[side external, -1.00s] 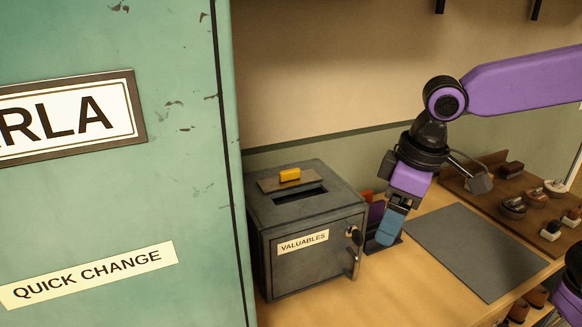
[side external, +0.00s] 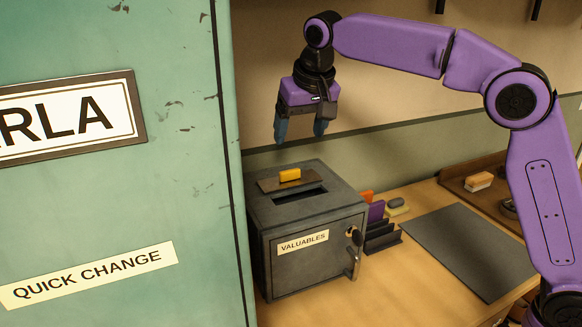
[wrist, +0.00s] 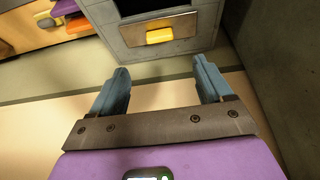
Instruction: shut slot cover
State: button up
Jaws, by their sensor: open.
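The slot cover (side external: 268,184) is a flat brown-grey plate with a yellow knob (side external: 290,175), on top of the grey box labelled VALUABLES (side external: 303,260). The dark slot (side external: 301,195) lies uncovered beside the plate, on its front side. My gripper (side external: 301,136) is open and empty, pointing down above the box and clear of the knob. In the wrist view the open blue fingers (wrist: 163,90) point toward the box, with the yellow knob (wrist: 159,35), cover (wrist: 185,27) and part of the dark slot (wrist: 150,6) beyond them.
The green cabinet (side external: 120,205) stands close at the left of the box. A dark rack (side external: 383,238) with coloured items stands just right of the box. A grey mat (side external: 468,250) lies bare on the table. A brown tray (side external: 455,186) is at the back right.

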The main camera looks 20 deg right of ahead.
aim_at(290, 171)
jog(key=x, duration=1.2)
jog(key=shift+w, duration=0.1)
jog(key=shift+c, duration=0.4)
grip_shut()
jog(key=shift+s, duration=2.8)
jog(key=shift+o, duration=0.4)
grip_release()
jog(key=shift+s, duration=0.1)
jog(key=shift+r, duration=0.1)
